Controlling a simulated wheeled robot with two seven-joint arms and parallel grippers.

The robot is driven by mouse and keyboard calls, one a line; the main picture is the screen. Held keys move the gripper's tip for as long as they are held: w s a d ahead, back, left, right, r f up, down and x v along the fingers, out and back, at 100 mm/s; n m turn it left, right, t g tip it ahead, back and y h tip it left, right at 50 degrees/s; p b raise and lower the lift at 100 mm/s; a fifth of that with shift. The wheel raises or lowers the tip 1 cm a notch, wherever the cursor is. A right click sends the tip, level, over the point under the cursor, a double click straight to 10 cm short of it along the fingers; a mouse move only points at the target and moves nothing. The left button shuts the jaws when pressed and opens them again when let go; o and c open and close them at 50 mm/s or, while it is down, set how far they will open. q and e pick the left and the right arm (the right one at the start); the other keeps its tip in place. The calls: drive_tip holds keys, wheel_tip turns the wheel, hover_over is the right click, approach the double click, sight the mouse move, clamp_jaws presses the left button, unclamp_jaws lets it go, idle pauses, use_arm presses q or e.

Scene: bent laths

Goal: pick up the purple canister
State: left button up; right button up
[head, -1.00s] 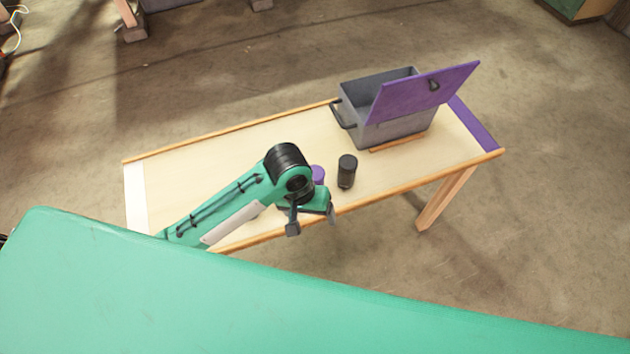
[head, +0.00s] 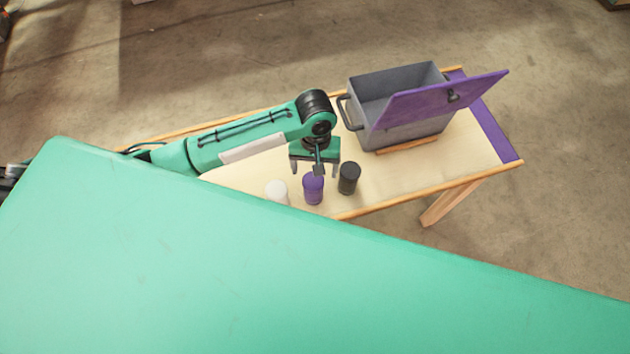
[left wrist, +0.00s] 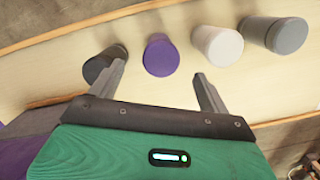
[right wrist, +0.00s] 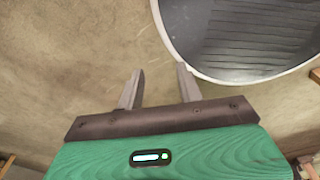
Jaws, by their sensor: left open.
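The purple canister (head: 313,190) stands on the pale bench, between a white canister on its left and a black canister on its right. My left gripper (head: 315,168) is open and empty, just behind and above the purple canister in the head view. In the left wrist view the purple canister (left wrist: 160,56) shows beyond the gap between the fingertips (left wrist: 160,73), apart from both fingers. My right gripper (right wrist: 160,70) shows only in the right wrist view. Its fingers are apart with nothing between them, above bare floor.
The black canister (head: 349,178) and white canister (head: 277,191) stand close by; a grey canister (left wrist: 287,36) shows in the left wrist view. A grey box (head: 413,135) with a tilted purple lid (head: 440,98) stands at right. A round grey tub (right wrist: 245,76) is near my right gripper.

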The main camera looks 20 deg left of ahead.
sight(313, 180)
use_arm(q)
drive_tip(key=f, duration=0.4)
drive_tip(key=shift+s+f+p, duration=0.15)
drive_tip(key=shift+s+p, duration=0.15)
drive_tip(key=shift+p, duration=0.1)
drive_tip(key=shift+f, duration=0.35)
drive_tip(key=shift+w+f+p, duration=0.1)
drive_tip(key=shift+f+p, duration=0.25)
drive_tip(key=shift+f, duration=0.1)
wheel_tip(313, 180, down, 3)
drive_tip(key=shift+a+f+p, duration=0.1)
drive_tip(key=shift+a+p, duration=0.05)
drive_tip(key=shift+p, duration=0.55)
drive_tip(key=shift+f, duration=0.65)
drive_tip(key=c, duration=1.2)
use_arm(e)
drive_tip(key=r, duration=0.1)
drive_tip(key=s+r, duration=0.1)
drive_tip(key=r, duration=0.1)
drive_tip(key=shift+s+d+r, duration=0.15)
drive_tip(key=shift+d+r, duration=0.05)
use_arm(q)
drive_tip(key=shift+r, duration=0.15)
